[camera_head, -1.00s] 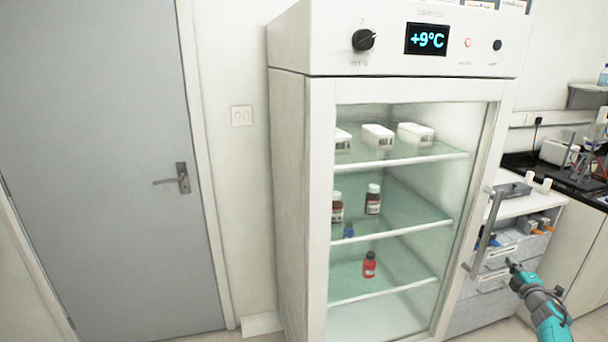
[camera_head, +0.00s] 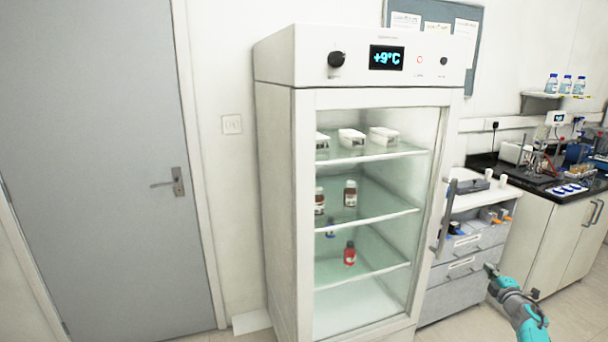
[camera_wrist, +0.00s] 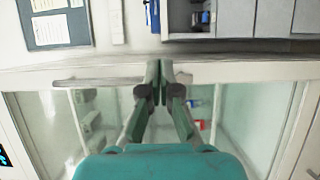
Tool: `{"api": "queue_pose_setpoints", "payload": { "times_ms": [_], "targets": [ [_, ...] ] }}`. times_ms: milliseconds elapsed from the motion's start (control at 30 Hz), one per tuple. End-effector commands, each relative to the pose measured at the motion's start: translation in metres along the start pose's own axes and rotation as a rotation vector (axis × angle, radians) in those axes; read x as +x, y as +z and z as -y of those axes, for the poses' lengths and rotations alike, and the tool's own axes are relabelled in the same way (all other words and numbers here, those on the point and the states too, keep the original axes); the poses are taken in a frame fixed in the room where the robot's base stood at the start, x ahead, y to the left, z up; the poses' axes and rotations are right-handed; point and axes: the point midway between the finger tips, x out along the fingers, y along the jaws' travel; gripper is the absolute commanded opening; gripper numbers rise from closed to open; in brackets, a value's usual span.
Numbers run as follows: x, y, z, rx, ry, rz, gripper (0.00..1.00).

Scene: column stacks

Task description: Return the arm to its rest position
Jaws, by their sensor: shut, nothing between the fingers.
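My gripper (camera_head: 491,270) is at the lower right of the head view, at the end of my teal and grey arm. It is in front of the grey drawer unit and to the right of the fridge door handle (camera_head: 445,217). In the wrist view my gripper (camera_wrist: 159,68) is shut with its fingers together and nothing between them. The fridge handle (camera_wrist: 98,82) shows there to the left of the fingers. I cannot tell how far the fingers are from the door.
A tall white fridge (camera_head: 275,150) with a shut glass door holds white boxes and bottles on its shelves. The drawer unit (camera_head: 465,262) stands right of it, then a cabinet with a black worktop (camera_head: 580,192). A grey door (camera_head: 95,170) is at left. Floor shows at lower right.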

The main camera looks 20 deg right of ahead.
Motion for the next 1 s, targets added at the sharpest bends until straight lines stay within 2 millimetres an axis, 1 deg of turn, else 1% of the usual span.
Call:
{"api": "queue_pose_setpoints", "payload": {
  "times_ms": [33,233,333,467,567,667,767,800,867,900,967,1000],
  "targets": [
    [-0.001,-0.007,0.005,0.008,0.000,-0.004,0.00],
    [-0.007,-0.025,0.021,0.037,0.004,-0.010,0.00],
    [-0.011,-0.037,0.031,0.056,0.006,-0.016,0.00],
    [-0.018,-0.058,0.048,0.090,0.009,-0.024,0.00],
    [-0.026,-0.077,0.063,0.120,0.011,-0.032,0.00],
    [-0.038,-0.100,0.081,0.157,0.011,-0.041,0.00],
    [-0.056,-0.131,0.105,0.207,0.011,-0.053,0.00],
    [-0.065,-0.145,0.115,0.231,0.011,-0.059,0.00],
    [-0.081,-0.168,0.130,0.271,0.011,-0.069,0.00],
    [-0.093,-0.181,0.140,0.297,0.010,-0.073,0.00],
    [-0.110,-0.203,0.153,0.336,0.007,-0.082,0.00],
    [-0.123,-0.216,0.161,0.361,0.005,-0.087,0.00]
  ]
}}
